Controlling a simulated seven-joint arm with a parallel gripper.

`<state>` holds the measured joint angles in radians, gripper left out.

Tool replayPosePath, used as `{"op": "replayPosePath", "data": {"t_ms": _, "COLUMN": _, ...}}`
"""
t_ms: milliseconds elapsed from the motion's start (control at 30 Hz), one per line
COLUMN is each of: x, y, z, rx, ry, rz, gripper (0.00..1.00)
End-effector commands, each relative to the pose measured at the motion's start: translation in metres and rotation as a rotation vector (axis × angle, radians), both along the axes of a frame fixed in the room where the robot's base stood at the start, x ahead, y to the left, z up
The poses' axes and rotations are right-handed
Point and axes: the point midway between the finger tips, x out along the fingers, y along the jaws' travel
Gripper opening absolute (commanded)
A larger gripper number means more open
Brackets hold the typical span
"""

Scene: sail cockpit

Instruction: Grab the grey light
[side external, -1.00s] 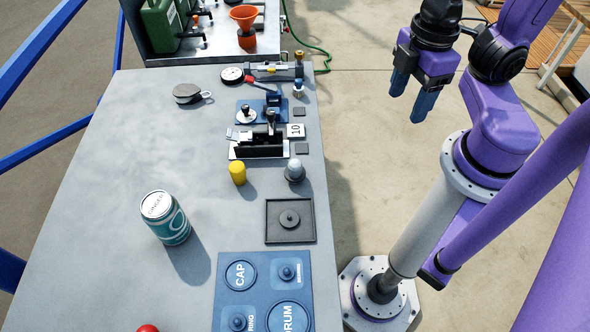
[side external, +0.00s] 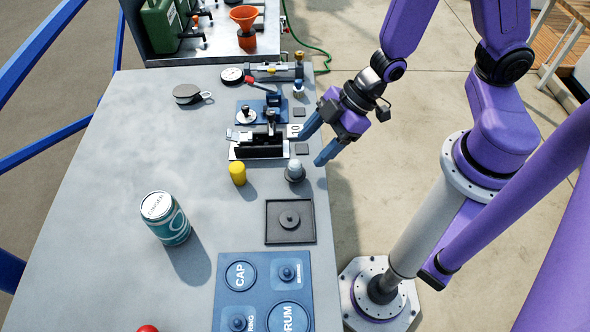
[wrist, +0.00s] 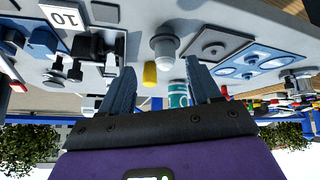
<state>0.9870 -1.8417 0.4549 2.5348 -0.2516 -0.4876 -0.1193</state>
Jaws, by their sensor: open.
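The grey light (side external: 295,171) is a small domed lamp with a pale translucent top on a dark grey base. It stands upright near the right edge of the table, right of a yellow cylinder. My gripper (side external: 315,147) is open and empty, tilted, up and to the right of the light and apart from it. In the wrist view the light (wrist: 165,46) shows beyond and between the two open fingertips (wrist: 162,78).
A yellow cylinder (side external: 237,174) stands close to the light's left. A black clamp fixture (side external: 262,146) is behind it. A dark square tray (side external: 290,237) and a blue labelled board (side external: 262,300) are in front. A teal can (side external: 172,225) stands left, with bare table around it.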

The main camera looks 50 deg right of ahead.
Motion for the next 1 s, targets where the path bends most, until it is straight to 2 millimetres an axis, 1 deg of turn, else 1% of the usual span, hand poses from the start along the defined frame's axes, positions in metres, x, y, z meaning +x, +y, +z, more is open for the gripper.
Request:
{"op": "replayPosePath", "data": {"t_ms": 33, "x": 0.001, "y": 0.001, "z": -0.009, "rx": 0.030, "ry": -0.005, "rz": 0.007, "gripper": 0.62}}
{"op": "replayPosePath", "data": {"t_ms": 100, "x": 0.003, "y": 0.004, "z": -0.017, "rx": 0.086, "ry": -0.021, "rz": 0.018, "gripper": 0.62}}
{"op": "replayPosePath", "data": {"t_ms": 233, "x": 0.004, "y": 0.007, "z": -0.028, "rx": 0.194, "ry": -0.045, "rz": 0.028, "gripper": 0.62}}
{"op": "replayPosePath", "data": {"t_ms": 400, "x": 0.001, "y": 0.007, "z": -0.036, "rx": 0.337, "ry": -0.070, "rz": 0.026, "gripper": 0.62}}
{"op": "replayPosePath", "data": {"t_ms": 600, "x": -0.002, "y": 0.002, "z": -0.038, "rx": 0.478, "ry": -0.097, "rz": 0.001, "gripper": 0.62}}
{"op": "replayPosePath", "data": {"t_ms": 767, "x": -0.003, "y": -0.001, "z": -0.036, "rx": 0.538, "ry": -0.109, "rz": -0.014, "gripper": 0.62}}
{"op": "replayPosePath", "data": {"t_ms": 867, "x": -0.002, "y": 0.002, "z": -0.037, "rx": 0.549, "ry": -0.112, "rz": -0.014, "gripper": 0.62}}
{"op": "replayPosePath", "data": {"t_ms": 1000, "x": 0.002, "y": 0.011, "z": -0.040, "rx": 0.549, "ry": -0.114, "rz": -0.014, "gripper": 0.62}}
